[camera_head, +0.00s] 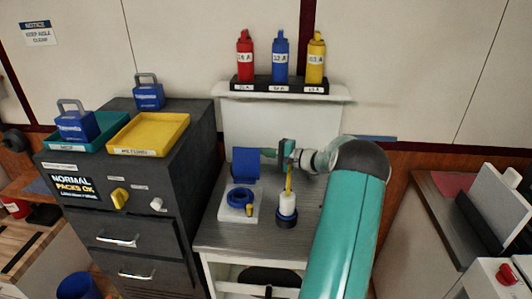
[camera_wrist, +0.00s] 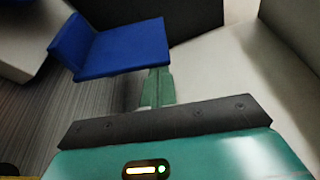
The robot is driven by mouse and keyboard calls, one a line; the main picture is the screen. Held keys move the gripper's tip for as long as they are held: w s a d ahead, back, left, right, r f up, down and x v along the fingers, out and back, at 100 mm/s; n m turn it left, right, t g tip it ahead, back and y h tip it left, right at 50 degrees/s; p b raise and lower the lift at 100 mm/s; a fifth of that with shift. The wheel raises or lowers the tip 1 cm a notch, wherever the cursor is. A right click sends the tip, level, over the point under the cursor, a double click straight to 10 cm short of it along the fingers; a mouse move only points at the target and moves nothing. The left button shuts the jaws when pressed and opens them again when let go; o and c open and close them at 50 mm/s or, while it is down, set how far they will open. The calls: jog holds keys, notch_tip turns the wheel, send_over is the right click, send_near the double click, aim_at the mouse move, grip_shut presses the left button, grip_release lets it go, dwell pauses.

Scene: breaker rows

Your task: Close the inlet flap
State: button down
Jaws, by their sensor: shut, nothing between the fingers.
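The inlet flap (camera_head: 246,164) is a blue plate standing raised at the back of a white unit (camera_head: 228,213) with a blue ring (camera_head: 239,197) on top. My gripper (camera_head: 268,151) is just right of the flap's upper part, pointing left toward it. In the wrist view, the blue flap (camera_wrist: 125,48) fills the upper left, and my narrow teal fingers (camera_wrist: 157,88) are together and empty, their tips at the flap's near edge. I cannot tell whether they touch it.
A white and blue bottle-like item (camera_head: 287,206) with a yellow stem stands right of the unit. A shelf (camera_head: 300,92) with red, blue and yellow bottles is behind. A dark cabinet (camera_head: 180,190) with trays stands left.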

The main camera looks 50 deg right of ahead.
jog(key=shift+a+r, duration=0.1)
jog(key=shift+s+a+r+n+t, duration=0.45)
jog(key=shift+s+a+n, duration=0.2)
jog(key=shift+n, duration=0.35)
jog(key=s+a+n, duration=0.3)
jog(key=s+a, duration=0.2)
jog(key=a, duration=0.1)
jog(key=shift+a+r+t+y, duration=0.3)
jog(key=shift+r+t, duration=0.05)
jog(key=shift+r, duration=0.1)
